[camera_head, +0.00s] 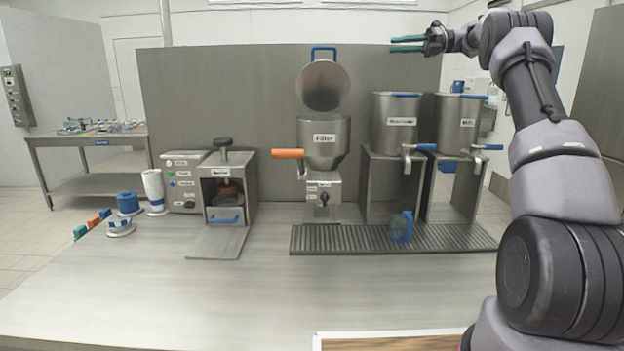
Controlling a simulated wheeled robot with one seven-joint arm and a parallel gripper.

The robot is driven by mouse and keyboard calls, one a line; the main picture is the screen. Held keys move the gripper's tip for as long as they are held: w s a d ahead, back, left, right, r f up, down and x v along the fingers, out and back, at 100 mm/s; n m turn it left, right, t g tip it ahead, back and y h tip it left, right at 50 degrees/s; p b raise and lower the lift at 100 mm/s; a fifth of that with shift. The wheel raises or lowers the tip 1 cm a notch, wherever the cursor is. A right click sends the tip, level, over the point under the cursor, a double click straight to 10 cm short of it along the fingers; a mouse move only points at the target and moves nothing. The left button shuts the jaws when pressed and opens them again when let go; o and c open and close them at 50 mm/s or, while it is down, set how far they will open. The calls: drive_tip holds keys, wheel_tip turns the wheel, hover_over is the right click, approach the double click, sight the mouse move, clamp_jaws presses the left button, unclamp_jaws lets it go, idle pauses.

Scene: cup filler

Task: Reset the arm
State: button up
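My gripper (408,44) is at the upper right, raised high above the two steel tanks and pointing left. Its two green fingers are apart with a gap between them, and nothing shows between them. My arm rises along the right side of the picture and bends over at the top, clear of the table (250,285).
A filler (325,140) with a raised lid and orange handle stands at the middle back. Two tanks (397,122) stand on stands to its right. A blue jug (401,227) is on the drip grate (345,239). A press machine (228,188) stands left. The table front is clear.

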drive_tip(key=s+a+n+t+h, duration=0.1)
drive_tip(key=s+a+n+h, duration=0.3)
drive_tip(key=s, duration=0.6)
drive_tip(key=s+a+n+t+h, duration=0.2)
drive_tip(key=s+a+n+h, duration=0.15)
drive_tip(key=s+n, duration=0.45)
drive_tip(key=s+d+f+n+t+h, duration=0.1)
drive_tip(key=s+f+n, duration=0.3)
drive_tip(key=s, duration=0.5)
drive_tip(key=s+d+f+n+t+h, duration=0.1)
drive_tip(key=s+f+n+h, duration=0.3)
drive_tip(key=s, duration=0.5)
drive_tip(key=s+d+f+n+t+h, duration=0.1)
drive_tip(key=s+d+f+n+h, duration=0.1)
drive_tip(key=s+f, duration=0.5)
drive_tip(key=s+d+n, duration=0.1)
drive_tip(key=s+n, duration=0.1)
drive_tip(key=shift+s+d+t, duration=0.15)
drive_tip(key=shift+s+t, duration=0.15)
drive_tip(key=shift+s, duration=0.1)
